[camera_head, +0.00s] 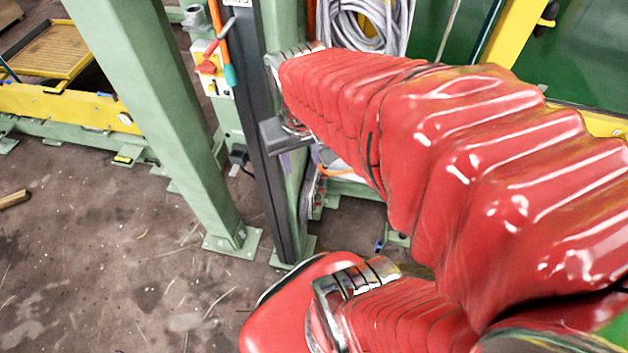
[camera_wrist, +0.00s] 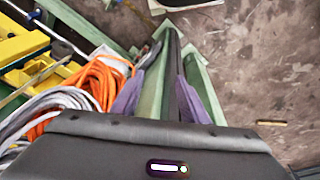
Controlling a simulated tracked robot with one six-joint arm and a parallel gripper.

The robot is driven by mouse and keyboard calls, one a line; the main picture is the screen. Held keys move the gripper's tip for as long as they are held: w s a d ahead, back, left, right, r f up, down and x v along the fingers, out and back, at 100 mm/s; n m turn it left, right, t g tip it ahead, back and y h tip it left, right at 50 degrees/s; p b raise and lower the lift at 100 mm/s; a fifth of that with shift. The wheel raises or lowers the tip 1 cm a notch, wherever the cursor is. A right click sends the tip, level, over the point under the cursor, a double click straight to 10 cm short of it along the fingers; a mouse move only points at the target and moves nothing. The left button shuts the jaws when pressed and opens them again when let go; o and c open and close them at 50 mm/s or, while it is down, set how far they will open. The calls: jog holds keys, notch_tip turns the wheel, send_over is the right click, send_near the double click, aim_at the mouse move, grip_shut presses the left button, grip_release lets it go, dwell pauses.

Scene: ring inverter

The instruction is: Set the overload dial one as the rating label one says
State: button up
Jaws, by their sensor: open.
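I cannot make out the overload dial one or the rating label one in either view. A white label with dark print (camera_head: 238,2) is cut off at the top edge of the head view, and I cannot read it. My gripper (camera_wrist: 158,88) shows two purple fingers in the wrist view, apart and with nothing held between them. A green post with a dark strip shows between and beyond the fingers. In the head view my red-sleeved arm reaches across to this post, and the fingers are mostly hidden there.
A green column (camera_head: 160,110) stands left of the dark-striped post (camera_head: 258,130). A pale box (camera_head: 212,75) with red and yellow parts is between them. Grey coiled cable (camera_head: 365,22) hangs behind my arm. Orange cable (camera_wrist: 98,80) shows in the wrist view. The floor at lower left is mostly clear.

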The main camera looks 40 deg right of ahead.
aim_at(319, 198)
jog(key=s+d+f+m+g, duration=0.2)
jog(key=s+d+f+m, duration=0.15)
jog(key=d+f, duration=0.75)
jog(key=s+d+f+m+g, duration=0.1)
jog(key=s+d+f+m, duration=0.3)
jog(key=d+f, duration=0.7)
jog(key=s+d+f+m+t, duration=0.1)
jog(key=s+f+m, duration=0.1)
jog(key=f, duration=0.5)
jog(key=s+d+f+m+t, duration=0.1)
jog(key=s+d+f+m, duration=0.15)
jog(key=f, duration=0.55)
jog(key=w+a+f+m+t+y, duration=0.2)
jog(key=w+a+f+m+t, duration=0.3)
jog(key=w+t, duration=0.1)
jog(key=w+a+r+m+t+y, duration=0.1)
jog(key=w+a+r+m+t, duration=0.1)
jog(key=w+r+m+t, duration=0.1)
jog(key=shift+w+a+r+m, duration=0.2)
jog(key=shift+w+r+m, duration=0.35)
jog(key=shift+w+m, duration=0.5)
jog(key=shift+f, duration=0.1)
jog(key=x, duration=1.3)
jog(key=shift+w+a+f, duration=0.1)
jog(key=shift+w+a, duration=0.15)
jog(key=shift+w, duration=0.05)
